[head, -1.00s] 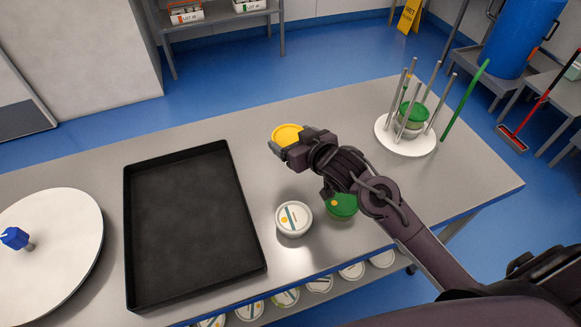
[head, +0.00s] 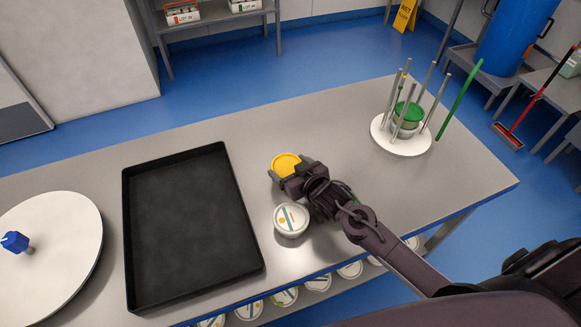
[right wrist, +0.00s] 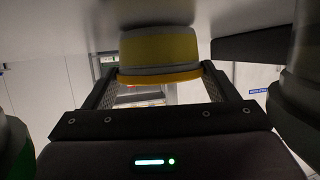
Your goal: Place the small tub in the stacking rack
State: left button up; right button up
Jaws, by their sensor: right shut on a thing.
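My right gripper (head: 291,170) is shut on a round tub with a yellow lid (head: 285,162). In the right wrist view the yellow tub (right wrist: 159,52) sits between both fingers, close to the steel tabletop; I cannot tell if it touches. The stacking rack (head: 379,138) is a white round base with several upright metal rods, at the table's far right. A green-lidded tub (head: 409,111) stands inside its rods. A white-lidded tub (head: 291,219) stands just in front of my gripper. My arm mostly hides another green-lidded tub. My left gripper is not in view.
A black tray (head: 190,292) lies left of the tubs. A white round disc (head: 60,225) with a blue knob (head: 15,241) is at the far left. More tubs stand on the shelf below. Tabletop between gripper and rack is clear.

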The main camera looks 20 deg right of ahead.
jog(key=shift+f, duration=0.15)
jog(key=o, duration=1.1)
jog(key=shift+c, duration=0.2)
